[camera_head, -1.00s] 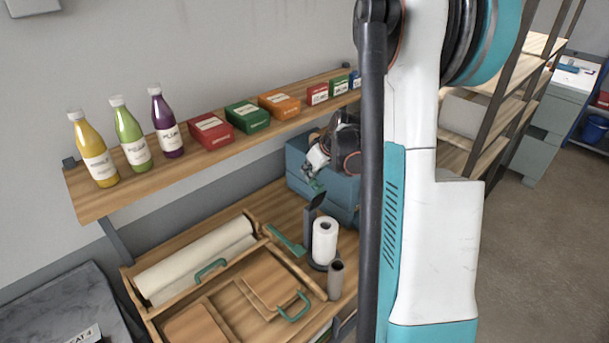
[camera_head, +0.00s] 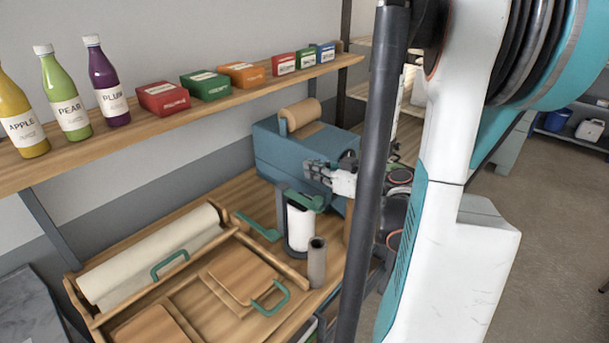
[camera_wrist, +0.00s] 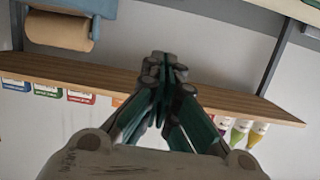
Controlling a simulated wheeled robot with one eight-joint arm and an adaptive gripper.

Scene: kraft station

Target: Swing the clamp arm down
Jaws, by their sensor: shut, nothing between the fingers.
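A slim dark post (camera_head: 281,207) stands at the left of a white upright roll (camera_head: 299,228) on the wooden counter. A green bar (camera_head: 305,201), apparently the clamp arm, lies roughly level across the top of the roll. My gripper (camera_head: 312,170) is just above the green bar, at the front of the blue box; I cannot tell whether they touch. In the wrist view my gripper (camera_wrist: 163,70) has its fingers together with nothing between them. The wrist view does not show the clamp arm.
A blue box (camera_head: 290,150) with a brown paper roll (camera_head: 300,114) stands behind. A grey tube (camera_head: 317,265) stands in front of the white roll. At left is a wooden tray (camera_head: 90,318) with a cream roll. A shelf (camera_head: 140,128) with bottles and small boxes runs above.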

